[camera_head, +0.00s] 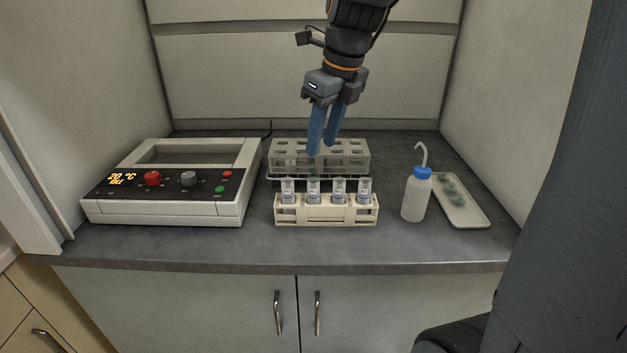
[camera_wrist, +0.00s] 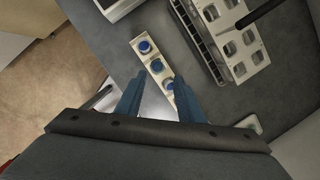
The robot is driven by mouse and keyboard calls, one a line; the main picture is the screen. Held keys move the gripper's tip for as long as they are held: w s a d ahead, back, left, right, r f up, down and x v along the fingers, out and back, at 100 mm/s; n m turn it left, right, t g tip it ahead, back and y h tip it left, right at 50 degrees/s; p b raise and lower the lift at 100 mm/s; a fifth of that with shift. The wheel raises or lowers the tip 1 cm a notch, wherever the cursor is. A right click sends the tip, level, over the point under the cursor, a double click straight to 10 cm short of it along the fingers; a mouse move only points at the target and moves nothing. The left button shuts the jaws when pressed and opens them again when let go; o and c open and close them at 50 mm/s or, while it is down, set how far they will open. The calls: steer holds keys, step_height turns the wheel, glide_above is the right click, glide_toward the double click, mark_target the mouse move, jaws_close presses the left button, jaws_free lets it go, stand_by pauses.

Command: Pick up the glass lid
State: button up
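No glass lid stands out clearly; a thin dark-edged piece (camera_head: 290,179) lies low along the front of the grey rack, and I cannot tell whether it is glass. My gripper (camera_head: 321,150) hangs above and in front of the grey rack (camera_head: 354,162), pointing down. Its two blue fingers are apart with nothing between them. In the wrist view the fingers (camera_wrist: 158,84) frame grey counter and part of the cream vial holder (camera_wrist: 138,42). The holder carries several vials; some round blue tops (camera_wrist: 145,47) show there.
A white heating unit (camera_head: 167,212) with a display and knobs stands at left. A white bottle with blue cap (camera_head: 416,197) and a white tray (camera_head: 471,214) with green round pieces are at right. The counter (camera_head: 400,250) is clear in front.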

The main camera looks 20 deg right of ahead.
mark_target(314, 170)
steer(key=shift+m, duration=0.3)
steer(key=shift+p+x, duration=0.7)
steer(key=shift+x, duration=3.1)
steer(key=shift+s+a, duration=0.1)
jaws_close()
